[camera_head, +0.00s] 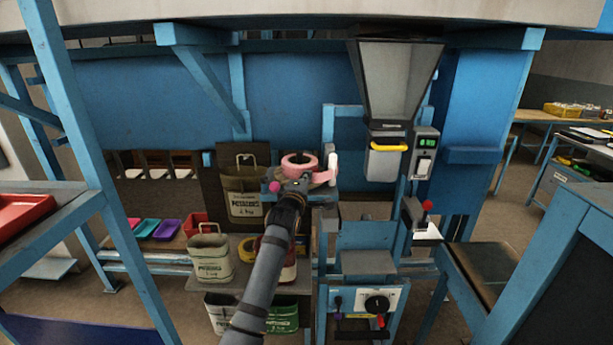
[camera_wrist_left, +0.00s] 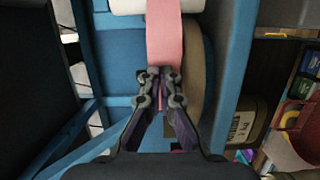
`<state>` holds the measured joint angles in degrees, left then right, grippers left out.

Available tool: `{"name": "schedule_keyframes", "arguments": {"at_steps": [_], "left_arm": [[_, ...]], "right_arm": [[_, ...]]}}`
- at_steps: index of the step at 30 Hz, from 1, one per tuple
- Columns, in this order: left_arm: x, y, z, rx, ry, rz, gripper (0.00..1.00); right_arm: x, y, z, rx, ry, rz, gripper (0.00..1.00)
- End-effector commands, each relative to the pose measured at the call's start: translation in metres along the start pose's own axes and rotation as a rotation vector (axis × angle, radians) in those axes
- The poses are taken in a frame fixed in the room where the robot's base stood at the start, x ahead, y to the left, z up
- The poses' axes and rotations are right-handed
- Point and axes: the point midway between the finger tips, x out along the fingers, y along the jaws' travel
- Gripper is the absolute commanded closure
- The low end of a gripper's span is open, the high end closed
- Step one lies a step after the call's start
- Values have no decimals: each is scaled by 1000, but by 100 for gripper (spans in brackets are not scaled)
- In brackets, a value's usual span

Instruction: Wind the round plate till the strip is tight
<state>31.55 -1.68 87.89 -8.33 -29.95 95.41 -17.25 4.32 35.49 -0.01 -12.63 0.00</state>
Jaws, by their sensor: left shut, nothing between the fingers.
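A pink strip (camera_head: 322,178) runs from a pink roll (camera_head: 299,158) on the blue stand to a white upright roller (camera_head: 333,162). A tan round plate (camera_wrist_left: 198,75) shows partly beside the strip there. A pink knob (camera_head: 274,187) sits at the left of the roll. My left gripper (camera_head: 300,183) is at the front of the roll, close to the strip. Its fingertips (camera_wrist_left: 160,74) are together and hold nothing. My right gripper is out of view.
A hopper (camera_head: 397,80) with a yellow-edged spout stands right of the roll. A potato sack (camera_head: 243,190) is behind on the left, and another (camera_head: 211,258) stands lower on a shelf. A control panel (camera_head: 365,302) is below right. Blue posts (camera_head: 328,140) stand close to the roller.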

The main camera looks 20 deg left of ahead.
Motion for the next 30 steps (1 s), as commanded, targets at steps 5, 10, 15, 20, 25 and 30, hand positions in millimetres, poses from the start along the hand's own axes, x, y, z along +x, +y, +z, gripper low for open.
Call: {"name": "schedule_keyframes", "arguments": {"at_steps": [5, 10, 15, 20, 25, 30], "left_arm": [[0, 0, 0, 0, 0, 0, 100], [0, -1, 0, 0, 0, -1, 100], [2, -1, 3, 0, 0, -1, 100], [2, -1, 4, -1, 0, -1, 100], [3, -1, 6, -1, 0, -1, 100], [4, -1, 8, -1, 0, -1, 100]], "right_arm": [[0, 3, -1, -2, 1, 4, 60], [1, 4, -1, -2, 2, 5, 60], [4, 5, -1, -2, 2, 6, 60], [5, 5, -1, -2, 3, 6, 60], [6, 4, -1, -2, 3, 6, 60], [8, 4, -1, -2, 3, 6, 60]]}}
